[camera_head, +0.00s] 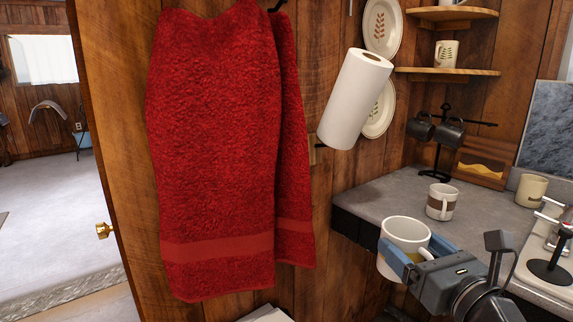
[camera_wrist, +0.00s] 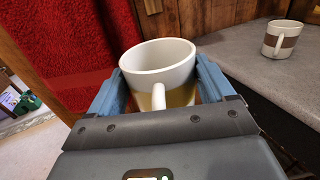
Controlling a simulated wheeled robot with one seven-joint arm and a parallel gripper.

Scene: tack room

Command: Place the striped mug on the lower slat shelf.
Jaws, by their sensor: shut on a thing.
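My gripper (camera_head: 416,254) is shut on a white mug (camera_head: 404,231) with a yellowish-tan band low on its side. It holds the mug upright, in front of the counter's near edge. In the wrist view this mug (camera_wrist: 160,58) sits between the blue fingers, its handle toward the camera and its inside empty. Another white mug with a brown band (camera_head: 441,201) stands on the counter; it also shows in the wrist view (camera_wrist: 282,40). Which mug is the striped one is not certain. A lower wooden shelf (camera_head: 425,71) in the corner bears a leaf-patterned mug (camera_head: 447,54).
An upper shelf (camera_head: 425,13) is above. A paper towel roll (camera_head: 357,98) and red towel (camera_head: 220,150) hang at left.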

